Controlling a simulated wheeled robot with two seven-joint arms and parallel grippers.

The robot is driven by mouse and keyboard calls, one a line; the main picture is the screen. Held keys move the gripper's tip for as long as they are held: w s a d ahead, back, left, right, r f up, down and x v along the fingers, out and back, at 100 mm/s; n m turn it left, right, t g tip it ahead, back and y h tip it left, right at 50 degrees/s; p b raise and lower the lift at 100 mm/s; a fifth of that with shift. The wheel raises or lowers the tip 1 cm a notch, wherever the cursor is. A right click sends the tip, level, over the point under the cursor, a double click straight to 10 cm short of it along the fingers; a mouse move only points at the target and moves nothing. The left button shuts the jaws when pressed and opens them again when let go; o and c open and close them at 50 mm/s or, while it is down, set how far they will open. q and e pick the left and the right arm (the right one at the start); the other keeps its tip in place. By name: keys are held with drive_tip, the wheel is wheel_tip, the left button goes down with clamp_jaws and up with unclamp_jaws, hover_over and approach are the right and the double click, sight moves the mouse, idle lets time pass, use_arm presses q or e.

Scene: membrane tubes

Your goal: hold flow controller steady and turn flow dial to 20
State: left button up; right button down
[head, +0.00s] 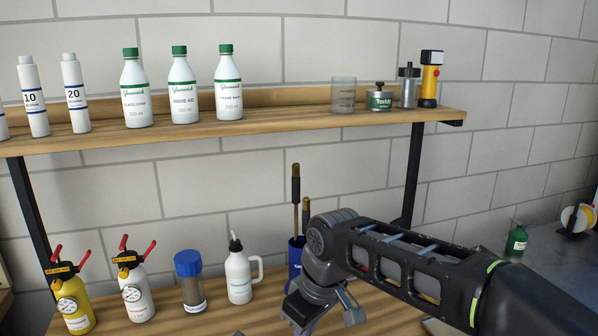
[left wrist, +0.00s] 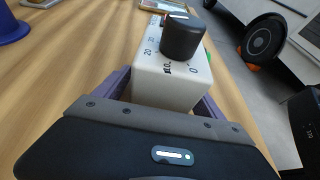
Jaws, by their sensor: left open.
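The flow controller (left wrist: 165,82), a white box with a black round dial (left wrist: 182,38) on top, shows in the left wrist view. Its printed scale carries 0, 10 and 20; I cannot tell which mark the dial points to. My left gripper (left wrist: 162,98) is open, with its purple fingers on either side of the near end of the box. Contact cannot be told. My right gripper (head: 325,312) is low in the head view, over the bench, its tips cut off by the bottom edge. The controller is not visible in the head view.
A shelf (head: 270,125) holds several bottles, a beaker (head: 343,95) and a yellow device (head: 430,80). On the bench below stand a yellow bottle (head: 72,300), a white bottle (head: 135,290), a blue-capped jar (head: 190,285), a squeeze bottle (head: 240,275) and a blue cup (head: 294,258) behind my right arm.

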use_arm(q)
drive_tip(key=v, duration=1.1)
drive_tip(key=shift+a+r, duration=0.15)
drive_tip(key=shift+a, duration=0.2)
